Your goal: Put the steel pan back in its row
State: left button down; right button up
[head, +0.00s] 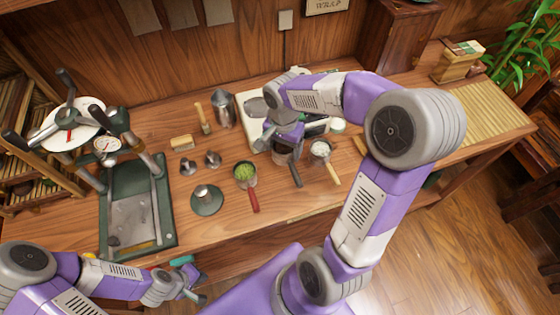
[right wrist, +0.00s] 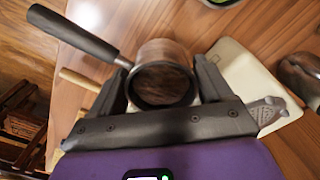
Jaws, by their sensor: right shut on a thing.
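The steel pan (right wrist: 165,72), a small round cup with a long dark handle, sits between the fingers of my right gripper (right wrist: 160,88) in the right wrist view. The gripper is shut on it. In the head view my right gripper (head: 289,139) is over the pan's place, and the pan's dark handle (head: 295,174) points toward the front. Its row has a pan of green leaves with a red handle (head: 245,173) on the left and a pan of white stuff with a wooden handle (head: 321,149) on the right. My left gripper (head: 190,281) is low at the front left, its jaws unclear.
A green-based press (head: 140,215) stands at the left. Small metal pieces (head: 205,192), a brush (head: 203,118) and a steel canister (head: 223,108) are left of the pans. A pale board (head: 256,112) lies behind. The right wrist view shows it too (right wrist: 243,65). The right table end has a slatted mat.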

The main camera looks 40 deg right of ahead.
notch_tip(320, 180, down, 7)
jog(key=shift+r+b, duration=0.1)
jog(key=shift+b, duration=0.7)
jog(key=o, duration=1.1)
jog(key=shift+o, duration=0.2)
